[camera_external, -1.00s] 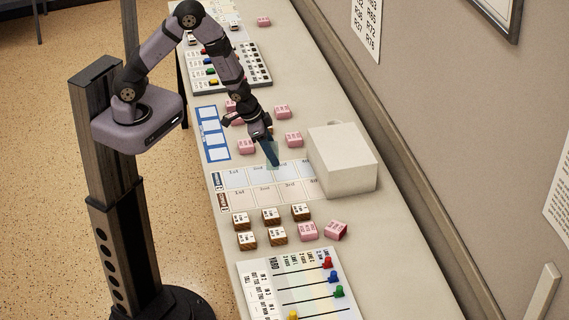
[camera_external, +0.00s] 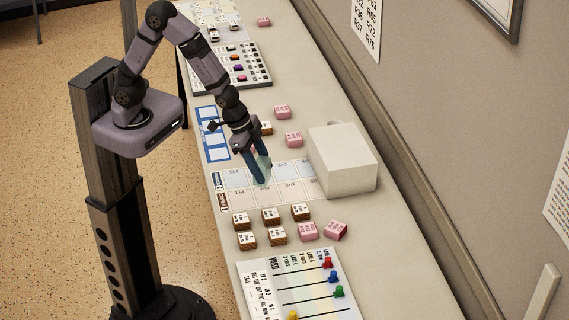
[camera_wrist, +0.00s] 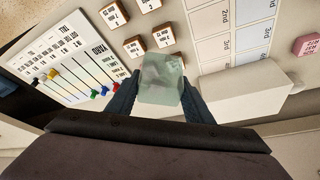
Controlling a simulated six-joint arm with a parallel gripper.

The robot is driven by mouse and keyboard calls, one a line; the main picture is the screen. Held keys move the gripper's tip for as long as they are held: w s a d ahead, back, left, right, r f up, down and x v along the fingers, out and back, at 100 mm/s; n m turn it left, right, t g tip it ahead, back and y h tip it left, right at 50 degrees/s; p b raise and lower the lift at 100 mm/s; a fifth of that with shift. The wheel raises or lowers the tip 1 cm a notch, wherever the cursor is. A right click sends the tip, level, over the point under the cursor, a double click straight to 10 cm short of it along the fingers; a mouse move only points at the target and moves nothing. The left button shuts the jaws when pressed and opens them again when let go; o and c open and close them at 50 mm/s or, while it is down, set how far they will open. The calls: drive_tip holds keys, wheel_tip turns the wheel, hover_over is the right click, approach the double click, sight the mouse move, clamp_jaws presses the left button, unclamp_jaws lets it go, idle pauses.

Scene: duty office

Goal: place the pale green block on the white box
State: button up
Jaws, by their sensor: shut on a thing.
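The pale green block (camera_wrist: 162,78) is a translucent piece between my gripper's fingers in the wrist view. My gripper (camera_external: 262,178) is shut on it. In the external view the block (camera_external: 264,165) shows partly behind the fingers, over the lane card with ordinal labels. Whether it touches the card I cannot tell. The white box (camera_external: 342,160) stands to the right of my gripper, by the wall side of the table, with a bare flat top. In the wrist view the box (camera_wrist: 245,92) lies right of the fingers.
Several brown-sided blocks (camera_external: 270,215) and pink blocks (camera_external: 308,231) sit in front of the card. A slider board (camera_external: 300,285) lies nearer. More pink blocks (camera_external: 293,139) lie behind, left of the box. The wall (camera_external: 450,120) runs along the right.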

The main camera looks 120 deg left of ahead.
drive_tip(key=d+r+m, duration=0.1)
drive_tip(key=d, duration=0.3)
drive_tip(key=w+a+f+n+y+b, duration=0.1)
drive_tip(key=w+a+n+b, duration=0.15)
drive_tip(key=a, duration=0.85)
drive_tip(key=w+a+f+n+b, duration=0.15)
drive_tip(key=w+a, duration=0.25)
drive_tip(key=a, duration=0.7)
drive_tip(key=shift+a+r+n+g, duration=0.6)
drive_tip(key=shift+a+r+n, duration=1)
drive_tip(key=shift+a+r, duration=2.5)
drive_tip(key=shift+y, duration=0.4)
drive_tip(key=shift+w+a+f+p, duration=0.15)
drive_tip(key=shift+f+p, duration=0.4)
drive_tip(key=shift+f, duration=1.2)
drive_tip(key=shift+w+a+f+p, duration=0.15)
drive_tip(key=shift+f+p, duration=0.4)
drive_tip(key=shift+f, duration=1.2)
drive_tip(key=shift+w+a+f+p, duration=0.15)
drive_tip(key=shift+f+p, duration=0.4)
drive_tip(key=shift+f, duration=1.2)
